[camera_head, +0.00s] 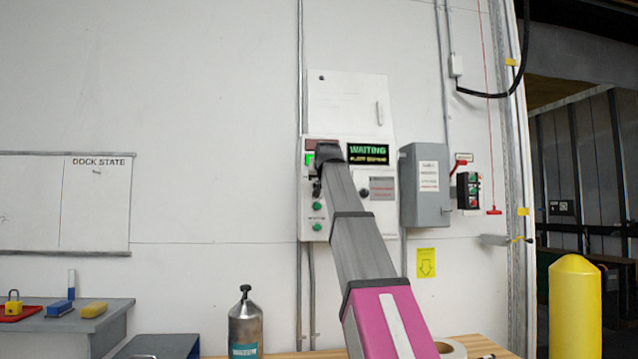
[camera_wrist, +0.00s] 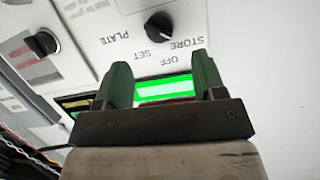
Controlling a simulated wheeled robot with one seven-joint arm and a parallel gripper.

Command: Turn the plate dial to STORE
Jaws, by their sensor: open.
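The plate dial (camera_wrist: 158,25) is a black round knob on the white panel (camera_wrist: 90,30), at the top of the wrist view. The words PLATE, SET, OFF and STORE appear upside down around it. I cannot tell for sure which word its pointer faces. My gripper (camera_wrist: 163,80) is open, with its two dark green fingers apart and nothing between them but a lit green display (camera_wrist: 165,89) behind. The fingers are apart from the dial, which is beyond their tips.
A second black knob (camera_wrist: 42,43) sits on the same panel. A screen reading WAITING (camera_head: 368,153) and green buttons (camera_head: 317,206) are also on it. A grey box (camera_head: 424,185) is to the right. A metal bottle (camera_head: 245,322) stands below on the wooden bench (camera_head: 490,347).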

